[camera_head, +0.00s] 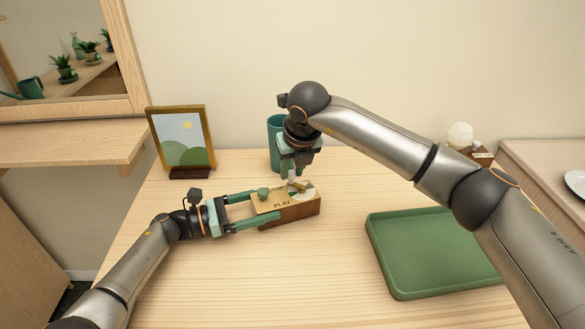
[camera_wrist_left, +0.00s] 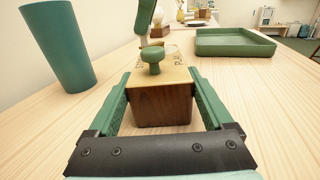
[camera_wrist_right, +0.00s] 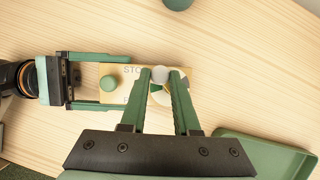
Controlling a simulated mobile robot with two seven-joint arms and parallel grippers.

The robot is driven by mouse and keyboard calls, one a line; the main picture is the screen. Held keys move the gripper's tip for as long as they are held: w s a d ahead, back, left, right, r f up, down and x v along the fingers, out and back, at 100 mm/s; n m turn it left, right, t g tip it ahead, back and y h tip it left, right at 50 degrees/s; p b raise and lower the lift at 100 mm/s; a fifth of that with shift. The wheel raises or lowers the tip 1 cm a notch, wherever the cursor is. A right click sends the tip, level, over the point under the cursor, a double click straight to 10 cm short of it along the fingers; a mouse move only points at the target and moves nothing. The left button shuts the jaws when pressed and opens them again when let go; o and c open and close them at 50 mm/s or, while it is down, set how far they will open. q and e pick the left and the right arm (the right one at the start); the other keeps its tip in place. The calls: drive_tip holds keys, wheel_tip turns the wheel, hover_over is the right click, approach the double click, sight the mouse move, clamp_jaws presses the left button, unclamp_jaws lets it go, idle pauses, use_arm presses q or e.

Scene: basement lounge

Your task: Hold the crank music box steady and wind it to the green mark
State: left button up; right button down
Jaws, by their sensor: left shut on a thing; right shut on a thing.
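The crank music box (camera_head: 293,214) is a wooden block with a light top, standing on the table. Its top carries the words STOP and PLAY, a green knob (camera_head: 263,191) at the left end and a dial with a green mark (camera_wrist_right: 158,88) at the other. My left gripper (camera_head: 254,207) is shut on the box's sides from the left; the box end shows between its fingers in the left wrist view (camera_wrist_left: 163,104). My right gripper (camera_wrist_right: 160,76) comes from above, shut on the pale crank knob (camera_wrist_right: 159,72) over the dial. The crank arm is partly hidden by the fingers.
A green tray (camera_head: 400,290) lies at the right. A teal cup (camera_head: 274,140) stands behind the box, close to my right gripper. A framed picture (camera_head: 182,140) stands at the back left. The table front is clear between my left arm and the tray.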

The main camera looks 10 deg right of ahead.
drive_tip(key=n+y, duration=0.1)
drive_tip(key=n, duration=0.1)
drive_tip(key=s+n+y, duration=0.1)
drive_tip(key=n, duration=0.2)
drive_tip(key=shift+a+g, duration=0.2)
drive_tip(key=shift+g, duration=0.1)
drive_tip(key=n, duration=0.2)
drive_tip(key=s+n+g+y, duration=0.1)
drive_tip(key=n, duration=0.2)
drive_tip(key=shift+d, duration=0.1)
drive_tip(key=shift+g, duration=0.3)
drive_tip(key=c, duration=0.6)
unclamp_jaws()
drive_tip(key=shift+c, duration=0.2)
drive_tip(key=shift+d, duration=0.1)
drive_tip(key=shift+r, duration=0.1)
drive_tip(key=v, duration=1.2)
drive_tip(key=shift+d, duration=0.15)
use_arm(q)
drive_tip(key=o, duration=1.6)
drive_tip(key=shift+c, duration=0.2)
